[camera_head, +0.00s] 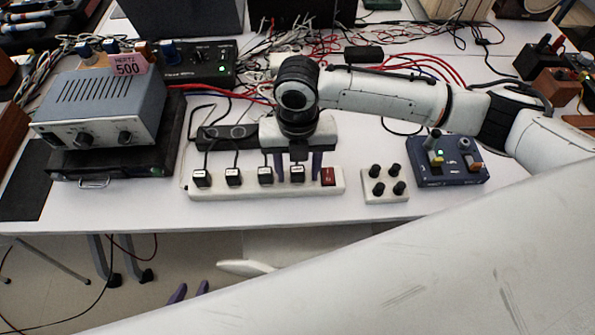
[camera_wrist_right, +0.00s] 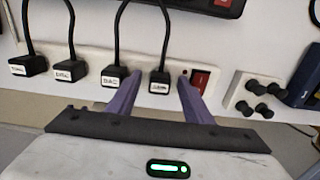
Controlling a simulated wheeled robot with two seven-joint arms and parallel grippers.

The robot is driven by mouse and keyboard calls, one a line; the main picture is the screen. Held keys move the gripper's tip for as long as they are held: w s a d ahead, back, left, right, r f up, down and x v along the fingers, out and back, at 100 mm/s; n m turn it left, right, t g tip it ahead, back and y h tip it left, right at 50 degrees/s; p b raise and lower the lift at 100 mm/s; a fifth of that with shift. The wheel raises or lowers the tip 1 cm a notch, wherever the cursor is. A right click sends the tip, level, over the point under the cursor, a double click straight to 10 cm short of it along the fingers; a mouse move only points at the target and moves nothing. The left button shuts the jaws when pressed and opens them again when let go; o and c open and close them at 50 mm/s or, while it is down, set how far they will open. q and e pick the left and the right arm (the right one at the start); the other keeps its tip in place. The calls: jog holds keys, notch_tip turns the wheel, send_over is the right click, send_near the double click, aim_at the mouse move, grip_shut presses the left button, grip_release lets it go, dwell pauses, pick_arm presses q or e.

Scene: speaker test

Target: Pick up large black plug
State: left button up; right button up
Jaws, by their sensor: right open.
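Several black plugs with white labels stand in a row in a white power strip (camera_head: 262,190), each with a black cord. The rightmost black plug (camera_head: 297,173) also shows in the right wrist view (camera_wrist_right: 160,82). Which plug counts as the large one, I cannot tell; they look alike in size. My right gripper (camera_head: 297,167) points down over the strip, open, with its purple fingers on either side of the rightmost plug and apparently apart from it. My left gripper (camera_head: 189,291) is low, in front of the table edge; its two purple fingertips are apart and empty.
A red switch (camera_head: 328,177) sits at the strip's right end. A white block with black knobs (camera_head: 384,184) and a blue box (camera_head: 448,163) stand to the right. A grey device (camera_head: 102,108) stands at left. A black adapter (camera_head: 225,134) and cables lie behind.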

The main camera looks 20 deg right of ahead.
aim_at(297, 169)
jog(key=shift+c, duration=0.4)
grip_shut()
jog(key=shift+r, duration=0.1)
jog(key=shift+w+r, duration=0.1)
jog(key=shift+r, duration=0.25)
notch_tip(297, 169, up, 9)
jog(key=shift+r, duration=0.1)
jog(key=shift+r, duration=0.1)
